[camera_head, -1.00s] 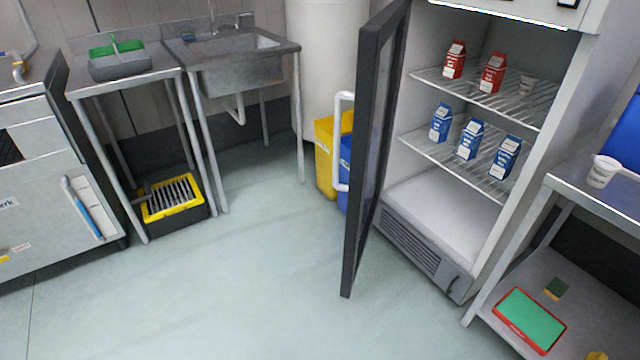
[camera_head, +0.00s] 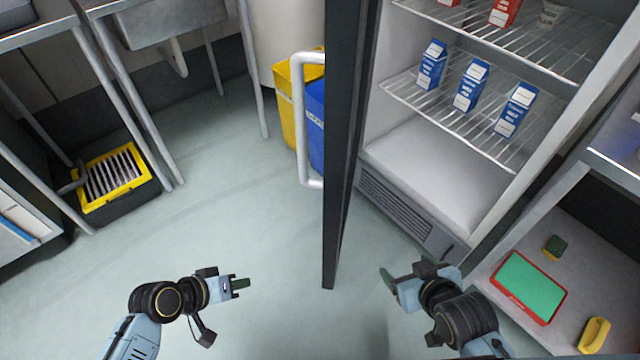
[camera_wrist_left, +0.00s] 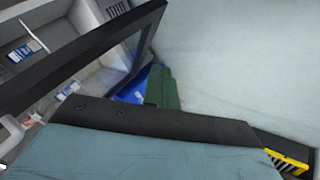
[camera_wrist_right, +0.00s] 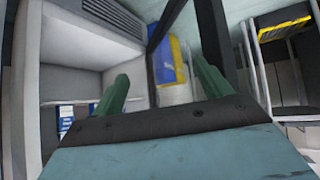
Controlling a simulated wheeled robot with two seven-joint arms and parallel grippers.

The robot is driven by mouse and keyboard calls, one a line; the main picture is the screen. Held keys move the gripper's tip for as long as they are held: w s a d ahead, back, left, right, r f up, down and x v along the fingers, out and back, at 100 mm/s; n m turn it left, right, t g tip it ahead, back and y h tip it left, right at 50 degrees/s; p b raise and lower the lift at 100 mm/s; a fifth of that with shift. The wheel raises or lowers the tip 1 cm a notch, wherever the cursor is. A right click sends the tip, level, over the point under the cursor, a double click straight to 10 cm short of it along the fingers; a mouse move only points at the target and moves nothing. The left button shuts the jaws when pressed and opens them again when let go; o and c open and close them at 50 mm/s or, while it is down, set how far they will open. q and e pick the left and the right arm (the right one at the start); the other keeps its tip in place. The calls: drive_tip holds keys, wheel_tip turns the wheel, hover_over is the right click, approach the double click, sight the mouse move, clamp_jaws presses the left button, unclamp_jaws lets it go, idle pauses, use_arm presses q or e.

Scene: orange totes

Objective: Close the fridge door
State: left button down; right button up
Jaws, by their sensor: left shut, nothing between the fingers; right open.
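The fridge (camera_head: 440,185) stands at the right of the head view with its interior showing. Its dark-framed door (camera_head: 338,150) stands wide open, seen nearly edge-on, with a white handle (camera_head: 298,120) on its left side. My left gripper (camera_head: 242,284) is shut and empty, left of the door and apart from it. Its green fingers (camera_wrist_left: 162,88) show together in the left wrist view. My right gripper (camera_head: 388,280) is open and empty, right of the door's lower edge, on the fridge's open side. Its two green fingers (camera_wrist_right: 160,88) are spread in the right wrist view.
Blue cartons (camera_head: 470,86) stand on a fridge shelf. Yellow and blue bins (camera_head: 300,110) stand behind the door. A metal table (camera_head: 620,290) with a red-green board (camera_head: 530,285) is at the right. A yellow-black crate (camera_head: 112,182) is at left. The floor between is clear.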

use_arm(q)
drive_tip(key=w+d+r+n+t+h+b, duration=0.2)
drive_tip(key=w+d+r+n+h+b, duration=0.1)
drive_tip(key=w+r+h, duration=0.4)
drive_tip(key=w+d+r+n+t+h+b, duration=0.25)
drive_tip(key=w+d+r, duration=0.2)
drive_tip(key=r, duration=0.35)
drive_tip(key=s+d+b+x, duration=0.1)
drive_tip(key=s+x, duration=0.1)
drive_tip(key=x, duration=0.9)
drive_tip(key=shift+d+g+b, duration=0.3)
drive_tip(key=shift+d+g, duration=0.15)
drive_tip(key=shift+d, duration=0.1)
use_arm(e)
drive_tip(key=a+r+t+y, duration=0.2)
drive_tip(key=r+t, duration=0.4)
drive_tip(key=r, duration=0.7)
drive_tip(key=w+a+r+t+y, duration=0.1)
drive_tip(key=a+r+t+y, duration=0.2)
drive_tip(key=r+t, duration=0.4)
drive_tip(key=shift+a+r, duration=0.5)
drive_tip(key=shift+r, duration=2.7)
use_arm(q)
drive_tip(key=shift+d+f+y, duration=0.1)
drive_tip(key=shift+f+y, duration=0.05)
drive_tip(key=shift+y, duration=0.1)
use_arm(e)
drive_tip(key=shift+w, duration=0.1)
